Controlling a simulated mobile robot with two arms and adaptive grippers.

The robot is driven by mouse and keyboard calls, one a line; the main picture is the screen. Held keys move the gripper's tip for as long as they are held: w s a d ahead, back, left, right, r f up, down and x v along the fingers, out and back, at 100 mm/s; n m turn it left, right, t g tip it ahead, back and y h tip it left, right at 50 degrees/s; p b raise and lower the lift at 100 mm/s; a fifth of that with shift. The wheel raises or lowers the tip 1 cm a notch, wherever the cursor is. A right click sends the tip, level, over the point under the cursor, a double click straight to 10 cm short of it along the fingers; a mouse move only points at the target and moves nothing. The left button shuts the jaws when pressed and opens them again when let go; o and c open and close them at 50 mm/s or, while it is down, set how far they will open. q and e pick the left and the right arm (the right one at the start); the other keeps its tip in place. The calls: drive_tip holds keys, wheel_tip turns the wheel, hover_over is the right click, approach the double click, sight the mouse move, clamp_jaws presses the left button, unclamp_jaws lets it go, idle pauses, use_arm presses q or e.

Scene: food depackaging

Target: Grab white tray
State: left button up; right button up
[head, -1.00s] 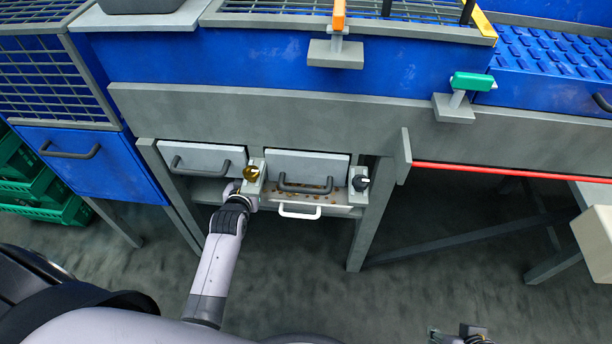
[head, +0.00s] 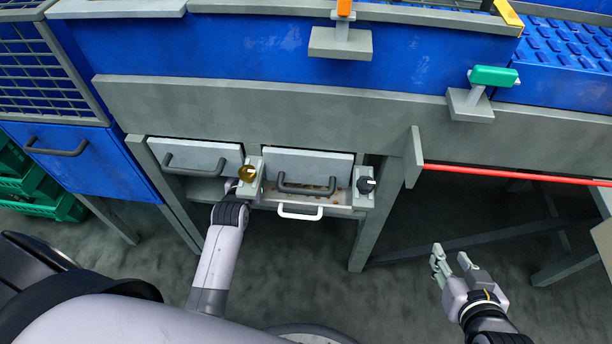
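The white tray (head: 334,197) sits in the slot under the right grey flap of the machine, with brownish bits in it. Its white handle (head: 300,212) sticks out at the front. My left arm reaches up to the machine just left of the tray, beside the yellow knob. My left gripper (head: 232,187) is mostly hidden behind its own wrist, so its fingers cannot be made out. My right gripper (head: 452,258) is at the lower right, over the floor, with its fingers apart and nothing between them. It is well away from the tray.
A yellow knob (head: 246,173) and a black knob (head: 366,184) flank the right flap (head: 307,167). A left flap (head: 200,156) has a dark handle. A red bar (head: 515,174) runs at the right. Green crates (head: 35,184) stand at far left. Floor space below the machine is open.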

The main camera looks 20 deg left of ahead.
use_arm(q)
clamp_jaws()
idle(0.7)
